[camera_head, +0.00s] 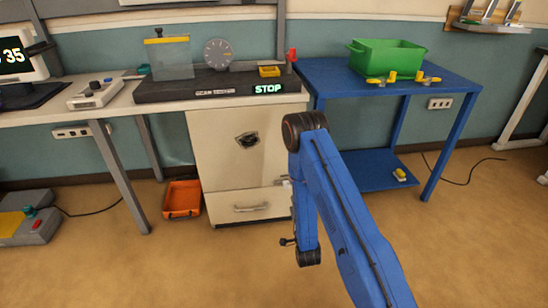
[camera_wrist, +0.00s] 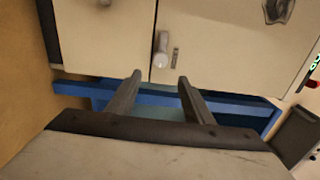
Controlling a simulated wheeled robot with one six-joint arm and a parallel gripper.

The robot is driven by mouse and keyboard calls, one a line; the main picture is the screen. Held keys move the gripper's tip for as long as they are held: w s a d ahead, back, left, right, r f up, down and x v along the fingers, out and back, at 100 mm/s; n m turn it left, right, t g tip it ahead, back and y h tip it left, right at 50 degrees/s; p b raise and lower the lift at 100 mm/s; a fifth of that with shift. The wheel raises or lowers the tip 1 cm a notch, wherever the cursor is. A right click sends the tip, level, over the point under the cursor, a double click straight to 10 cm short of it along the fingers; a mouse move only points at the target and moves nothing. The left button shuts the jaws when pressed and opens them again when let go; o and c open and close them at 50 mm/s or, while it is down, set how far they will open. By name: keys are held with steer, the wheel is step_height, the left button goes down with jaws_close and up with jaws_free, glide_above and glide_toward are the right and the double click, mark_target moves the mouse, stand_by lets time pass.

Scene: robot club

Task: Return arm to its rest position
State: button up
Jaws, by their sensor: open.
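My blue arm (camera_head: 335,190) is raised in front of the white cabinet (camera_head: 225,150), folded at its black elbow joint with the forearm hanging down. My gripper (camera_wrist: 160,79) shows in the wrist view with its two grey fingers apart and nothing between them. A small light knob (camera_wrist: 160,50) on a cream cabinet front appears beyond the fingertips, apparently not touched. In the head view the gripper fingers cannot be made out clearly; the lower end of the arm is near the drawer (camera_head: 228,210).
A blue table (camera_head: 450,80) with a green bin (camera_head: 388,60) stands right of the cabinet. An orange bin (camera_head: 182,199) lies on the floor at left. A grey box with a yellow top (camera_head: 15,226) is far left. The lit STOP panel (camera_head: 268,89) is above the cabinet. Open floor lies in front.

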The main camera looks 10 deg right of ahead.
steer(key=shift+r, duration=0.1)
step_height(320, 180, up, 21)
steer(key=w+d+n+g, duration=0.2)
steer(key=w+n+g, duration=0.1)
steer(key=n+g, duration=0.25)
steer(key=s+r+n+g, duration=0.1)
steer(key=s+r+n, duration=0.2)
steer(key=s+r, duration=0.35)
steer(key=s+d+r+n+g, duration=0.1)
steer(key=s+r, duration=0.4)
steer(key=s, duration=0.8)
steer(key=s+d+r+n+g, duration=0.2)
steer(key=s+r+n, duration=0.3)
steer(key=s, duration=0.9)
steer(key=s+d+r+n+g, duration=0.1)
steer(key=s+r+n+g, duration=0.2)
steer(key=s, duration=1)
steer(key=shift+s+d+r+n+g, duration=0.25)
steer(key=shift+s+r+n+g, duration=0.1)
steer(key=shift+r, duration=0.55)
steer(key=shift+w, duration=0.1)
steer(key=shift+c, duration=0.6)
